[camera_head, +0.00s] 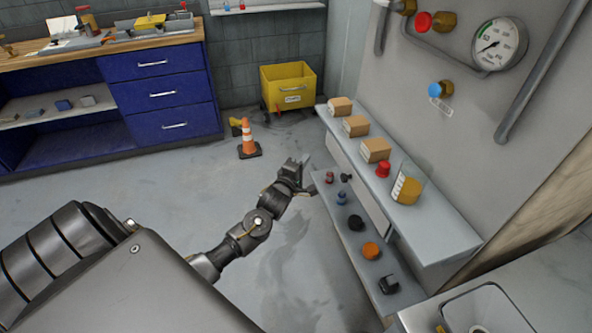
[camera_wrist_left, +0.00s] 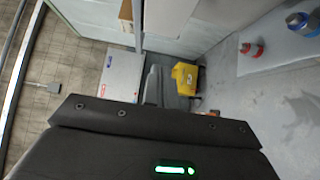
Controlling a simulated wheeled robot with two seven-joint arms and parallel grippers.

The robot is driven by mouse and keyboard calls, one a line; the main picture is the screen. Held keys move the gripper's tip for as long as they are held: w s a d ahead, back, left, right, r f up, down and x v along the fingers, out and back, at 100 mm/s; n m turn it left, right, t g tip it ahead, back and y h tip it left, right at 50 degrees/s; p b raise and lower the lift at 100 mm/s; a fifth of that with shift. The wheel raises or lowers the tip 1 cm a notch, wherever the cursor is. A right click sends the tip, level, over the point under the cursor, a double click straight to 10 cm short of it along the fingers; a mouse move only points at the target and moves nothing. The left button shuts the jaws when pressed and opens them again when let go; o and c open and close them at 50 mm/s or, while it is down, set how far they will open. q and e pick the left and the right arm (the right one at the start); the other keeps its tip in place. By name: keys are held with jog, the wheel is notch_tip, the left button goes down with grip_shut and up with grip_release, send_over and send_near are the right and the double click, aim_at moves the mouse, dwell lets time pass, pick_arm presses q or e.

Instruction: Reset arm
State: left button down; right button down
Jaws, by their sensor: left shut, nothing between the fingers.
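My left gripper (camera_head: 304,164) is in the head view, at the end of my dark grey arm, beside the far end of the shelf unit's lower shelf. Its fingers are closed together with nothing between them. They also show as a narrow grey shape in the left wrist view (camera_wrist_left: 153,86), left of a yellow bin (camera_wrist_left: 185,77). The gripper appears to be in the air above the floor; I cannot tell its exact gap to the shelf. My right gripper is not in view.
A grey shelf unit (camera_head: 440,244) carries boxes and a beaker (camera_head: 407,184) on top, with several small knobs below. An orange cone (camera_head: 248,139) and a yellow bin (camera_head: 289,86) stand beyond. A blue workbench (camera_head: 165,91) is at the back left. Open floor lies between.

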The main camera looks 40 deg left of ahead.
pick_arm(q)
jog(key=s, duration=0.2)
jog(key=s+d, duration=0.1)
jog(key=shift+s, duration=0.4)
jog(key=s+d+f+m+g, duration=0.1)
jog(key=s+f+m+g, duration=0.35)
jog(key=f, duration=0.65)
jog(key=s+f+m+g+h, duration=0.1)
jog(key=s+f+m, duration=0.5)
jog(key=f, duration=0.6)
jog(key=s+d+f+m+g, duration=0.1)
jog(key=s+f+m+g, duration=0.2)
jog(key=f+m, duration=0.6)
jog(key=s+d+f+m+g+h, duration=0.1)
jog(key=s+d+f+m+g, duration=0.2)
jog(key=s+f, duration=1.2)
jog(key=s+d+f+g, duration=0.2)
jog(key=s+d, duration=0.1)
jog(key=s, duration=0.8)
jog(key=s+d+f+g, duration=0.3)
jog(key=s, duration=0.9)
jog(key=shift+h, duration=0.4)
